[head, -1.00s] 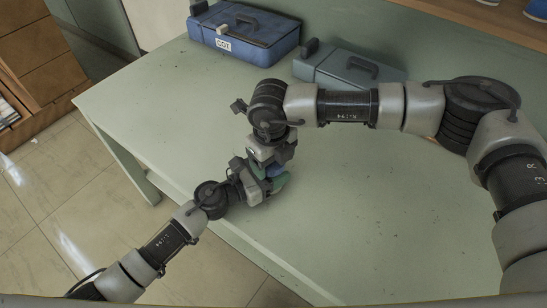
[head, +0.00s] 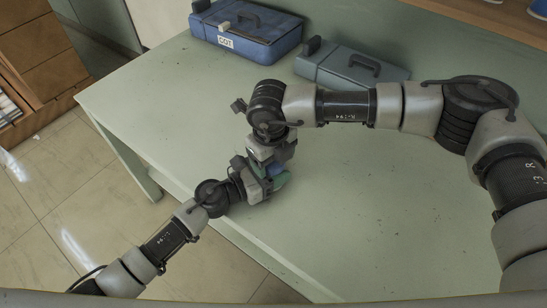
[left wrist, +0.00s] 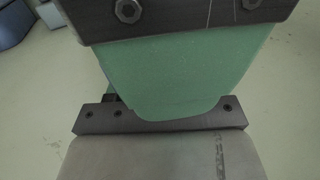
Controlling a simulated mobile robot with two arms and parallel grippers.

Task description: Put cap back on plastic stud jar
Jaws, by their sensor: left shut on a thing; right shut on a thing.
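The green jar (head: 281,181) shows as a small patch between my two grippers, low over the front part of the table. A blue piece, apparently the cap (head: 275,170), sits just above it, largely covered by the gripper. My left gripper (head: 264,188) is shut on the jar from the left. My right gripper (head: 268,164) points down from above and is shut on the cap. In the left wrist view the jar's smooth green side (left wrist: 170,75) fills the space between dark metal gripper parts. Whether the cap touches the jar's rim is hidden.
A blue case (head: 246,30) with a handle and a label stands at the back of the pale green table (head: 390,230). A grey-blue case (head: 350,68) stands to its right. The table is clear around the grippers, and its front edge runs close beneath my left arm.

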